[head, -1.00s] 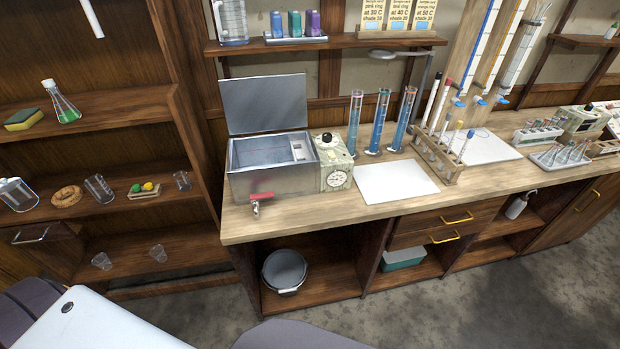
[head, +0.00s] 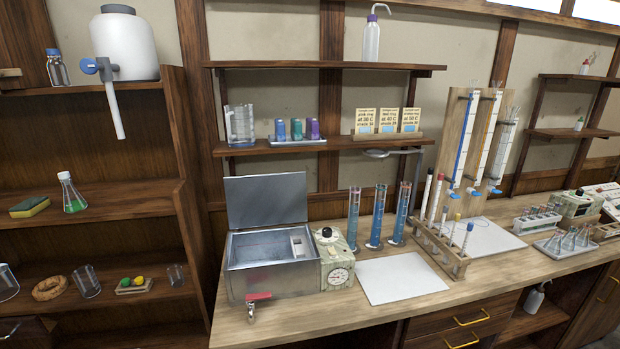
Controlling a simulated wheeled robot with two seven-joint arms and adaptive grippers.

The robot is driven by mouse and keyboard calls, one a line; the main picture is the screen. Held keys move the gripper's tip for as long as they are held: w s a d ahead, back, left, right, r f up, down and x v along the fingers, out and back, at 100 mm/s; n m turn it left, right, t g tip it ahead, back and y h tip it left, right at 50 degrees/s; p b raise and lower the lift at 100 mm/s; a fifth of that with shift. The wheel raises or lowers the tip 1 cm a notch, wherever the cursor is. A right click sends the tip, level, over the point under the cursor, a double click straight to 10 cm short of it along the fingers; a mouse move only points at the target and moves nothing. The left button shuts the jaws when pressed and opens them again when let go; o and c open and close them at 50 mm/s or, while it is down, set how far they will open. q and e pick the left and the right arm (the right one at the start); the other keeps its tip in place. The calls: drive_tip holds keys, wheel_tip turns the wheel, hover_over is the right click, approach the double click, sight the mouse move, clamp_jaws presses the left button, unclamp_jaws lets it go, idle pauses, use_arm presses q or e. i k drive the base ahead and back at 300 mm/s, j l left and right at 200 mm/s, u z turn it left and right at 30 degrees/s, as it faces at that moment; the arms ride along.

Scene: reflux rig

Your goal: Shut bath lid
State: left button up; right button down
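The water bath (head: 273,276) is a grey metal box at the left end of the wooden bench, with a red-handled tap (head: 257,297) on its front. Its flat metal lid (head: 266,200) stands up along the back edge, so the bath is open. The inside shows, with a small pale fitting at its right. A control unit with a black knob and a dial (head: 336,260) stands against the bath's right side. Neither of my grippers is in the head view.
A white mat (head: 402,278), measuring cylinders (head: 376,218) and a wooden rack (head: 440,247) stand to the right on the bench (head: 470,293). A shelf (head: 320,147) with a jug and small bottles hangs above the lid. A shelf unit (head: 115,215) stands left of the bench.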

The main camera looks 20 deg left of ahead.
sight(254, 200)
drive_tip(key=i+u, duration=0.35)
drive_tip(key=u, duration=0.15)
drive_tip(key=i+l+u, duration=0.1)
drive_tip(key=i+u, duration=0.35)
drive_tip(key=i+l+u, duration=0.2)
drive_tip(key=u, duration=0.3)
drive_tip(key=i+l, duration=0.05)
